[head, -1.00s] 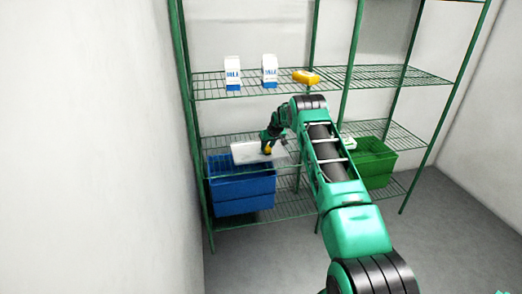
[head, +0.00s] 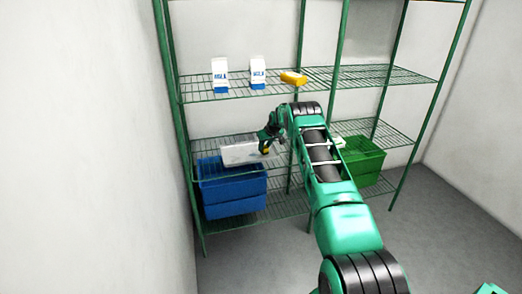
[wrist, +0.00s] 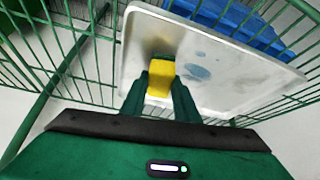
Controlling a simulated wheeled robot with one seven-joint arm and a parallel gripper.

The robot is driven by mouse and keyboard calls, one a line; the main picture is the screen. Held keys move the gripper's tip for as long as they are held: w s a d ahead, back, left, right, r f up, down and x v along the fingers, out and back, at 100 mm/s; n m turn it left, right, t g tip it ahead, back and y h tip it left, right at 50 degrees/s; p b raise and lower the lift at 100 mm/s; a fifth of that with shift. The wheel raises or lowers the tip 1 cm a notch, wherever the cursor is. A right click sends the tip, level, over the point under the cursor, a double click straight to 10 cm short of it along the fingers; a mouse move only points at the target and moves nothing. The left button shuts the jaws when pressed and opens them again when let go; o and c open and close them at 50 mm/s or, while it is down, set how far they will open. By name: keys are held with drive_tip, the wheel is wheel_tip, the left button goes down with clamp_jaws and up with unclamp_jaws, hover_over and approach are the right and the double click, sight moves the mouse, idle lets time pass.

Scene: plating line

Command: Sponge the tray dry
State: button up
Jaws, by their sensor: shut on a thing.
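The tray (wrist: 225,82) is a pale, flat rectangle on the middle wire shelf, and it also shows in the head view (head: 238,154). Several bluish wet-looking spots (wrist: 197,72) mark its surface. My gripper (wrist: 160,90) is shut on a yellow sponge (wrist: 160,78), held over the left part of the tray in the wrist view. I cannot tell whether the sponge touches the tray. In the head view my gripper (head: 265,148) is at the tray's right end, and my arm hides part of the shelf.
A blue crate (head: 232,190) stands below the tray and a green crate (head: 360,160) to the right. Two milk cartons (head: 220,76) and a yellow-orange item (head: 293,78) stand on the shelf above. Green rack posts (head: 299,50) stand close to my arm. The floor is clear.

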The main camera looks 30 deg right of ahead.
drive_tip(key=shift+w+f, duration=0.1)
drive_tip(key=shift+w, duration=0.1)
drive_tip(key=shift+w+a, duration=0.2)
drive_tip(key=shift+a, duration=0.5)
drive_tip(key=shift+w+a, duration=0.2)
drive_tip(key=shift+a, duration=0.45)
drive_tip(key=shift+w+a, duration=0.2)
drive_tip(key=shift+a, duration=0.5)
drive_tip(key=shift+w+a, duration=0.3)
drive_tip(key=shift+a, duration=0.65)
drive_tip(key=shift+w+a, duration=0.3)
drive_tip(key=shift+a, duration=0.65)
drive_tip(key=shift+w+d, duration=0.2)
drive_tip(key=shift+w, duration=0.45)
drive_tip(key=shift+s+d, duration=0.35)
drive_tip(key=shift+d, duration=1)
drive_tip(key=shift+s+d, duration=0.4)
drive_tip(key=shift+d, duration=0.9)
drive_tip(key=shift+s+d, duration=0.35)
drive_tip(key=shift+d, duration=1)
